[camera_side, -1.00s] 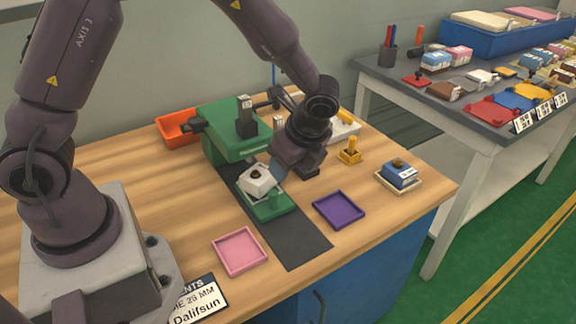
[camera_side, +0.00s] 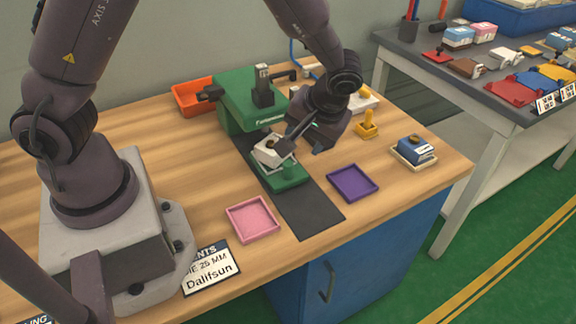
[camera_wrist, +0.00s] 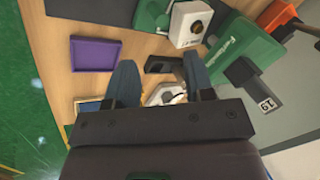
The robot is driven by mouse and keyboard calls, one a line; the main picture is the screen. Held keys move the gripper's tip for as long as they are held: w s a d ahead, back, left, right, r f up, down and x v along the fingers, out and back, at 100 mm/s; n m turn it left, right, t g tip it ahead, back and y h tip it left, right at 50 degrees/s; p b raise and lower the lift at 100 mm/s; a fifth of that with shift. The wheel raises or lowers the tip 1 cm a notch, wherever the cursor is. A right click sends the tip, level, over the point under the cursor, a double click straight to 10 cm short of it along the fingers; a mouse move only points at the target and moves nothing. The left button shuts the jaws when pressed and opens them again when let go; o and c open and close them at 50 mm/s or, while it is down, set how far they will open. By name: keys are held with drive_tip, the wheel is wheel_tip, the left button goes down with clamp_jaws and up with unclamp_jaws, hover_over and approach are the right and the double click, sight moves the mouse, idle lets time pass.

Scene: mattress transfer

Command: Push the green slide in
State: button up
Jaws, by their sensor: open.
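The green slide (camera_side: 290,180) sticks out from the front of the green machine (camera_side: 245,98), over a dark strip. A white block (camera_side: 273,151) with a dark round spot on top sits on it. My gripper (camera_side: 308,143) is open, just right of and above the white block, with nothing seen between its fingers. The side view does not show whether a finger touches the block. In the wrist view my gripper (camera_wrist: 160,82) has its two blue-grey fingers apart. The slide (camera_wrist: 152,14), white block (camera_wrist: 188,22) and machine (camera_wrist: 240,48) show beyond the fingers.
A purple tray (camera_side: 353,184) and a pink tray (camera_side: 253,218) lie near the front edge. A yellow stamp-like piece (camera_side: 367,126) and a blue block on a cream tray (camera_side: 413,151) stand to the right. An orange bin (camera_side: 187,97) sits behind left.

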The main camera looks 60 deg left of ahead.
sight(289, 164)
drive_tip(key=a+f+n, duration=0.1)
drive_tip(key=f+n, duration=0.3)
drive_tip(key=a+f+n, duration=0.2)
drive_tip(key=f+n, duration=0.2)
drive_tip(key=a+f+n, duration=0.2)
drive_tip(key=f+n, duration=0.2)
drive_tip(key=shift+s+a+n, duration=0.2)
drive_tip(key=shift+s+n, duration=0.15)
drive_tip(key=shift+n, duration=0.05)
drive_tip(key=shift+a, duration=0.1)
clamp_jaws()
